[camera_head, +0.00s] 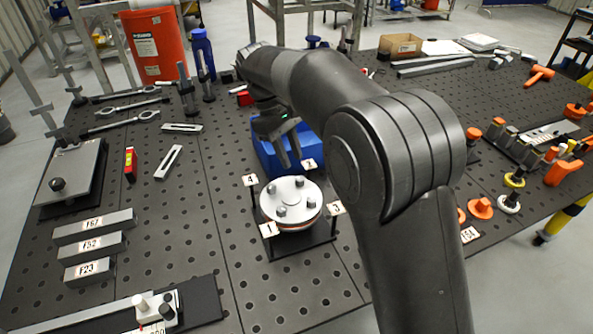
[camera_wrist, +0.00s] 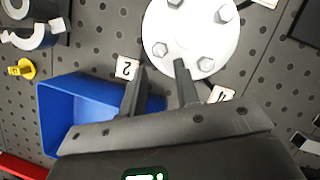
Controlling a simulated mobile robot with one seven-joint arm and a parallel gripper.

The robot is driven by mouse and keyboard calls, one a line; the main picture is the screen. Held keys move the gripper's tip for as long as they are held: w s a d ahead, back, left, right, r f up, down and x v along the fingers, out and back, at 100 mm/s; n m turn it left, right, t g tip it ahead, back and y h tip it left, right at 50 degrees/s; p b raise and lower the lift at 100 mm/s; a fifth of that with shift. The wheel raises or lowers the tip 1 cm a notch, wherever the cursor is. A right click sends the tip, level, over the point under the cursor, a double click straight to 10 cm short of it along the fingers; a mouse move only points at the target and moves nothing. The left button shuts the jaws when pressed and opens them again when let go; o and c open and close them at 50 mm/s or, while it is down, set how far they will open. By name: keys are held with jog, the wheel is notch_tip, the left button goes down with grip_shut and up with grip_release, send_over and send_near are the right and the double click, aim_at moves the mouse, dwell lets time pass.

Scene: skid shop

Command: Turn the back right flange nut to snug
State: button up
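The round white flange (camera_head: 291,203) has a bolt or nut near each of its four number tags and stands on a dark stand on the perforated table. The nut nearest tag 2, at the back right, shows in the head view (camera_head: 299,182) and in the wrist view (camera_wrist: 160,49). My gripper (camera_head: 290,162) hangs over the back edge of the flange, fingers pointing down. In the wrist view, its two fingers (camera_wrist: 160,67) are apart with nothing between them. The tag 2 nut lies just beyond the fingertips, between their lines. I cannot tell the height gap.
A blue bin (camera_head: 270,158) stands close behind the flange and shows beside my fingers in the wrist view (camera_wrist: 62,112). Marked grey blocks (camera_head: 92,243) lie left. Orange-handled tools and fittings (camera_head: 480,208) line the right.

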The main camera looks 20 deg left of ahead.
aim_at(299, 177)
jog(key=shift+x, duration=2.65)
jog(key=shift+c, duration=0.6)
grip_shut()
